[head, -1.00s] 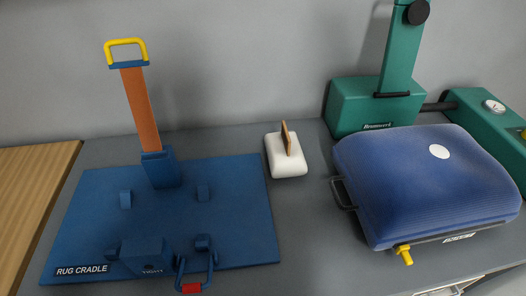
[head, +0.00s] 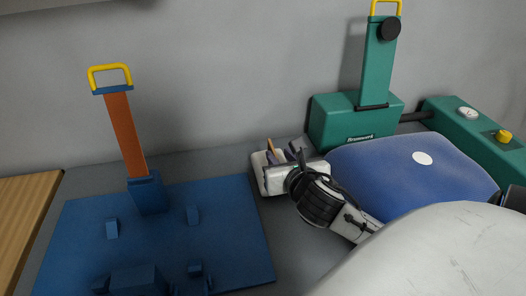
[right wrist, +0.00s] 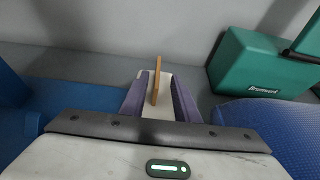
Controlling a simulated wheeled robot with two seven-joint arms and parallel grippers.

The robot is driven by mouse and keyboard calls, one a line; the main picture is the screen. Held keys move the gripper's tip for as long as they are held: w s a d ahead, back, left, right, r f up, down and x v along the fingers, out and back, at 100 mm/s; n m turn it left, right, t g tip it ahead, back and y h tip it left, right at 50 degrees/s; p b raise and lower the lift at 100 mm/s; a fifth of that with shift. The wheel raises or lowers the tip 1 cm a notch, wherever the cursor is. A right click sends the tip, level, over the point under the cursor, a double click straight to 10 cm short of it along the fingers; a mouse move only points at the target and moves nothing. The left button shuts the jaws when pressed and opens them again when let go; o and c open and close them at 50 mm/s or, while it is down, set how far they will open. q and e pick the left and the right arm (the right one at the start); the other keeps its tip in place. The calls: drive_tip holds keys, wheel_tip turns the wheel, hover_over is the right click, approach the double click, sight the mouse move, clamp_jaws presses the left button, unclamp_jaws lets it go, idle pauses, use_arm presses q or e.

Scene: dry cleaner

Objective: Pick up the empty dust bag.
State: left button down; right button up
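My right gripper (head: 281,153) is at the block. Its two purple-grey fingers (right wrist: 157,92) are open on either side of the tan piece, with gaps showing on both sides. In the head view the gripper hides part of the block. My left gripper is not in view.
A blue rug cradle board (head: 235,235) with an upright orange strap (head: 125,135) lies left. A green machine (head: 335,125) stands behind right. A blue padded press (head: 400,175) is close on the right, partly behind my arm. A grey wall is behind.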

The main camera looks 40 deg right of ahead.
sight(270, 146)
drive_tip(key=x, duration=1)
drive_tip(key=shift+a+f+b, duration=0.1)
drive_tip(key=shift+a+b, duration=0.1)
drive_tip(key=shift+b, duration=0.1)
clamp_jaws()
